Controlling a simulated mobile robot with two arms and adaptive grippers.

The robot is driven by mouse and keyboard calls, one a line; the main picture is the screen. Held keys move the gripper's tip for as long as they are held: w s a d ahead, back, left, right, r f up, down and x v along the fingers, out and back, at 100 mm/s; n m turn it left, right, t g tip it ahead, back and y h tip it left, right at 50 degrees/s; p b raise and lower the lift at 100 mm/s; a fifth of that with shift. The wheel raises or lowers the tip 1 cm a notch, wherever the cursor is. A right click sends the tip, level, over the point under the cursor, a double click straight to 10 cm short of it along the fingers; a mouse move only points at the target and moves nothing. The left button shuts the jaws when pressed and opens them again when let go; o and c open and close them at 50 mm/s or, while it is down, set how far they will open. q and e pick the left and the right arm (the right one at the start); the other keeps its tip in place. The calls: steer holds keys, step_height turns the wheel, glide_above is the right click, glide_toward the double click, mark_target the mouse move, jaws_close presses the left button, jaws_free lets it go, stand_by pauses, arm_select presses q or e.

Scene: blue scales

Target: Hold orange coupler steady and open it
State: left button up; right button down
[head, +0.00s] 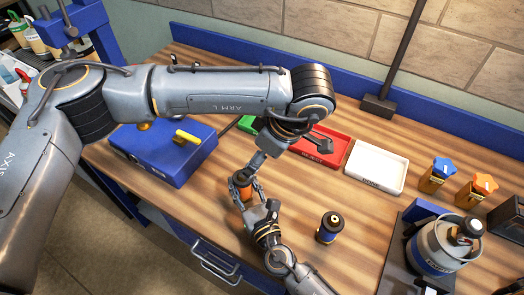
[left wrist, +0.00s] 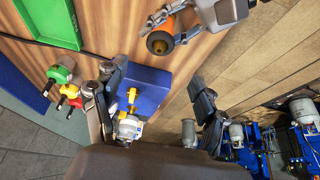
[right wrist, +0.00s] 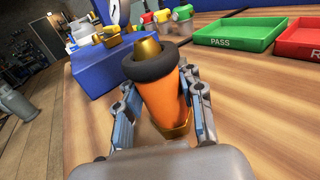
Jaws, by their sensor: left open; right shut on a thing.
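The orange coupler (head: 243,190), with a black ring and a brass tip, is held upright above the table in my right gripper (right wrist: 165,112). The fingers are closed on both sides of its orange body in the right wrist view. It also shows in the left wrist view (left wrist: 166,38), near the top, beside my right gripper. My left gripper (left wrist: 157,100) is open and empty, its dark fingers spread apart in the left wrist view. In the head view my left arm reaches over the table and its wrist hangs just behind the coupler; its fingertips are hard to make out there.
A black and blue coupler (head: 330,228) stands to the right. Behind are a blue box (head: 165,155), a green tray (right wrist: 235,32), a red tray (head: 333,150) and a white tray (head: 375,168). A gas canister (head: 440,250) stands at the right. The wood between is clear.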

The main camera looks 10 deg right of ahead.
arm_select(q)
steer(key=x, duration=1)
steer(key=shift+s, duration=0.1)
steer(key=c, duration=1.4)
steer(key=shift+o, duration=0.2)
steer(key=shift+r, duration=0.15)
steer(key=shift+r, duration=1.05)
steer(key=shift+r, duration=2)
arm_select(e)
steer(key=c, duration=0.8)
jaws_free()
